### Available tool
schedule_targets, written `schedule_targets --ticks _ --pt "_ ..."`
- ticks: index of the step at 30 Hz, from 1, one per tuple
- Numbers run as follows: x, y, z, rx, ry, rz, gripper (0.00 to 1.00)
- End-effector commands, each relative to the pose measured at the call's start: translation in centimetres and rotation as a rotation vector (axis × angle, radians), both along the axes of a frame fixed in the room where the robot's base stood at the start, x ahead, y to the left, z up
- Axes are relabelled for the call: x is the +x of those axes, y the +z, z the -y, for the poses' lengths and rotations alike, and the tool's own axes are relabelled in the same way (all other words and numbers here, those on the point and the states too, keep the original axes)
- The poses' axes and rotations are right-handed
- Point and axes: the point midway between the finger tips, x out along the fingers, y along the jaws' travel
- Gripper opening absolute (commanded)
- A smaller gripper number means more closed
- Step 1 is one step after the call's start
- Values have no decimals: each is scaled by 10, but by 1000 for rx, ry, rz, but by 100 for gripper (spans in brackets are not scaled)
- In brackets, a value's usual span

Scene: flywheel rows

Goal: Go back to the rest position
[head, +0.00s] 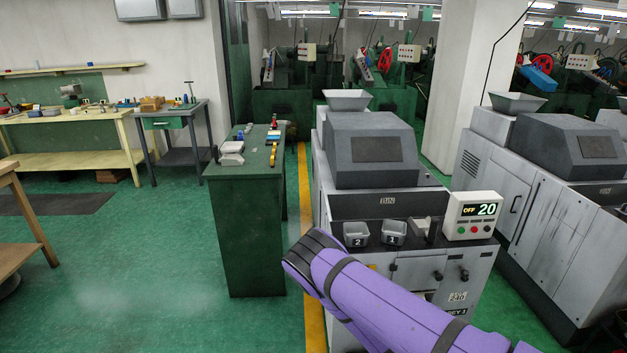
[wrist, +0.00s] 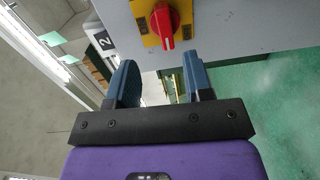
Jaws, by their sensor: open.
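My gripper shows in the wrist view (wrist: 160,85) with its two blue-grey fingers spread apart and nothing between them. In the head view my purple arm reaches from the lower right toward the front of a grey machine (head: 372,150); the fingers are not seen there. In the wrist view a red rotary switch (wrist: 164,22) on a yellow plate sits on a grey panel just beyond the fingers, apart from them.
A green cabinet (head: 245,230) with small items on top stands to the left. A second grey machine (head: 560,150) is at right. Green floor (head: 150,270) is open at left.

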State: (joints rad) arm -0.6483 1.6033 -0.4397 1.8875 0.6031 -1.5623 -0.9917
Motion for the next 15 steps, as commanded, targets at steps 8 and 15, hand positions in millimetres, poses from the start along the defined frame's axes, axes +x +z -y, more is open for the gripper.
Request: schedule_targets --ticks 8,15 --pt "39 64 -2 231 -147 -100 47" --pt "60 125 -1 447 -255 -199 47"
